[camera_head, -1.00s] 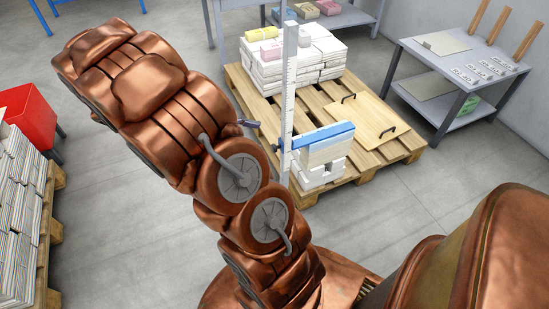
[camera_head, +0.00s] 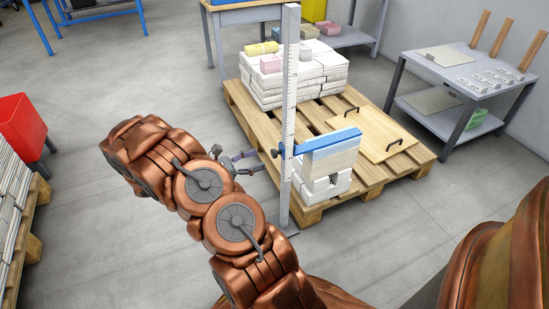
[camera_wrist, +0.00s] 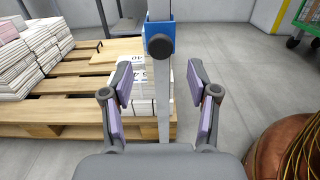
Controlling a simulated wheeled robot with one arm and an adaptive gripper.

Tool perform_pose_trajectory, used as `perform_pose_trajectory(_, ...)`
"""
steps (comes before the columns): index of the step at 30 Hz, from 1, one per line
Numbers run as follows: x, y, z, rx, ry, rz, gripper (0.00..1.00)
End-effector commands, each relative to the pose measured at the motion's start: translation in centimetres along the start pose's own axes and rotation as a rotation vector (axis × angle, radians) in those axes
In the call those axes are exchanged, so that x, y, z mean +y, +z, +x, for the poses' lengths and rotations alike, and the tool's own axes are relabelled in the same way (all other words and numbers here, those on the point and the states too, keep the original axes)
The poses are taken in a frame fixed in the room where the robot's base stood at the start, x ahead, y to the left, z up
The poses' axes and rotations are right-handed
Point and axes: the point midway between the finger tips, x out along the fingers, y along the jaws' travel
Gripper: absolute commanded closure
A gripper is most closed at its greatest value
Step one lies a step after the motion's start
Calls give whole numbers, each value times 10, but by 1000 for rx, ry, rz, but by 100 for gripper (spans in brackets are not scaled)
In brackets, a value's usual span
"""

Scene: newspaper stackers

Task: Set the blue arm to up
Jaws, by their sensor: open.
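The blue arm (camera_head: 328,142) sticks out sideways from a white upright post with a scale (camera_head: 290,90). It lies level at the top of a short stack of pale blocks or papers (camera_head: 330,162). In the wrist view the blue arm's bracket (camera_wrist: 160,28) shows with a dark round knob (camera_wrist: 159,47) on the post. My gripper (camera_head: 250,162) is to the left of the post, apart from it. In the wrist view my gripper (camera_wrist: 160,92) is open and empty, its purple-padded fingers either side of the post in the picture, with the knob above them.
A wooden pallet (camera_head: 425,158) carries paper stacks (camera_head: 290,82) and a board with handles (camera_head: 375,138). A grey table (camera_head: 455,70) stands at the right. A red bin (camera_head: 20,127) is at the left. Bare floor lies left of the pallet.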

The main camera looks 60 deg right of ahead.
Motion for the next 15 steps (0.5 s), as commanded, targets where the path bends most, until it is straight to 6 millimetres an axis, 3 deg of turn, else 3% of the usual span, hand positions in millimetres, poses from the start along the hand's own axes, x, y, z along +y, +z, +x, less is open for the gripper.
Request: perform_pose_trajectory(15,-1,-1,66,0,-3,1,40)
